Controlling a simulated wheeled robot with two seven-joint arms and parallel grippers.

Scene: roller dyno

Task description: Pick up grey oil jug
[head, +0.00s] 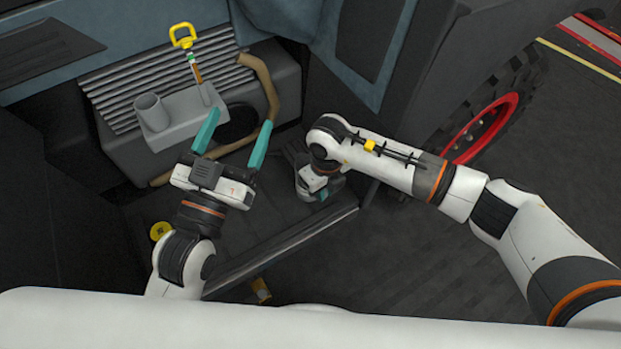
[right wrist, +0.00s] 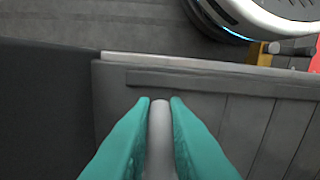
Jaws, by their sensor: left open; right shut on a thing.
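My right gripper (right wrist: 160,101) is shut on a light grey rounded piece (right wrist: 160,140) in the right wrist view, with a teal finger against each side. Its colour fits the grey oil jug, but only this narrow part shows and the rest is out of frame. In the head view my right gripper (head: 321,193) is low beside the step, its fingers and what they hold mostly hidden by my wrist. My left gripper (head: 240,119) is open and empty, its teal fingers spread in front of the grey engine block.
A grey block with a round filler neck (head: 150,112) and a yellow-handled dipstick (head: 182,36) stand in the open bay. A brown hose (head: 268,85) curves beside them. A yellow cap (head: 160,231) lies lower left. A red-rimmed wheel (head: 487,125) is at the right; dark floor is clear below it.

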